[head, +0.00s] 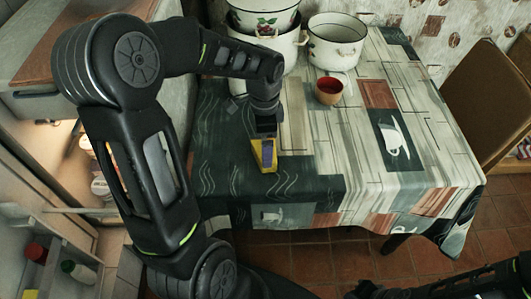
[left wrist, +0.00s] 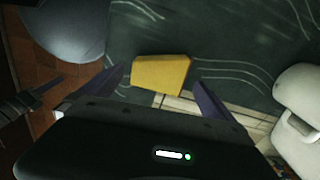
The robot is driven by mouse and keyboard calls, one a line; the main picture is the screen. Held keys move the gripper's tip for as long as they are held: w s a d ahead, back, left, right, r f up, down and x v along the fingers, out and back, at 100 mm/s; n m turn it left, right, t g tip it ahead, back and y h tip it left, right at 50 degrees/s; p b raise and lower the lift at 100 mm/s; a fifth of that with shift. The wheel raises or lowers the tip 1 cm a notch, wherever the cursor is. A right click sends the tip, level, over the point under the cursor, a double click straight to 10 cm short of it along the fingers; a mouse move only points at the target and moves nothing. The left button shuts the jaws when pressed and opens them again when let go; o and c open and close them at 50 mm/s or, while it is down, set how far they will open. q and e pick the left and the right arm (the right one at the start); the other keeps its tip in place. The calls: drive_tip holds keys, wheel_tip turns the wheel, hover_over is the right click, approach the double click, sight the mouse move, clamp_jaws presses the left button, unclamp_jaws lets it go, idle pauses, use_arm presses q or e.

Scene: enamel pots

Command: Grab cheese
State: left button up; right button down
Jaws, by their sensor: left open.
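The cheese is a yellow block (head: 257,149) on the dark, wavy-lined part of the tablecloth, near the table's front left in the head view. It also shows in the left wrist view as a yellow wedge-like block (left wrist: 162,74). My left gripper (head: 265,146) is above the cheese, and a purple finger partly hides it in the head view. In the left wrist view my left gripper (left wrist: 158,82) is open, with one finger on each side of the cheese and visible gaps. My right gripper (head: 368,290) is partly in view at the bottom, away from the table; its jaws are unclear.
The table (head: 325,155) has stacked enamel pots (head: 262,45) at the back, a white pot (head: 337,42) beside them and a red-brown cup (head: 329,92). A white object (left wrist: 299,112) lies right of my left gripper. The table's right side is clear. A chair (head: 487,100) stands at right.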

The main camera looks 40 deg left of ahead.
use_arm(q)
wheel_tip(320, 180, down, 4)
drive_tip(key=shift+f, duration=0.25)
idle(0.5)
drive_tip(key=shift+r, duration=0.1)
drive_tip(key=c, duration=1.5)
drive_tip(key=shift+c, duration=0.2)
wheel_tip(320, 180, up, 10)
drive_tip(key=shift+d, duration=0.1)
